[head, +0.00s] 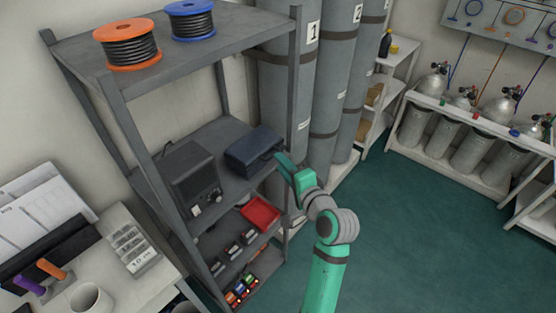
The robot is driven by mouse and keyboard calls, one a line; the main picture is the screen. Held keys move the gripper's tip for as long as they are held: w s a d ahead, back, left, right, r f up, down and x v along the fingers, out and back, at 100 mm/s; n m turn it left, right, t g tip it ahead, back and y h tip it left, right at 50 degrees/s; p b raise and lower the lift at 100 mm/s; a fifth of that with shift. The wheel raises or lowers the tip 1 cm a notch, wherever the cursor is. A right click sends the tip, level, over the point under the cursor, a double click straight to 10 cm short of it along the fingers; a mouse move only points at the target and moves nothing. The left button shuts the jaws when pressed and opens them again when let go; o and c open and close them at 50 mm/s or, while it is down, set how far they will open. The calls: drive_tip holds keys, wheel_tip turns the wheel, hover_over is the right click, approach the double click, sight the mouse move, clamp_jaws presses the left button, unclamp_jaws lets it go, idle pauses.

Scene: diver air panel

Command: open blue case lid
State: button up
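The blue case (254,150) is dark blue and sits on the middle shelf of the grey rack, at its right end. Its lid looks closed. My gripper (283,160) is at the right front corner of the case, at the end of my green arm. The gripper is small here and seen from behind, so I cannot tell whether its fingers touch the case or how far apart they are. The gripper's near parts may hide a little of the case's right front edge.
A dark grey box unit (190,172) stands left of the case on the shelf (222,185). A red tray (260,213) lies on the shelf below. Tall grey cylinders (333,90) stand close behind the rack on the right. The green floor (410,230) is clear to the right.

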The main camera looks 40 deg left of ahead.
sight(259, 148)
drive_tip(key=shift+x, duration=1.75)
drive_tip(key=shift+w, duration=0.1)
clamp_jaws()
drive_tip(key=shift+a, duration=0.1)
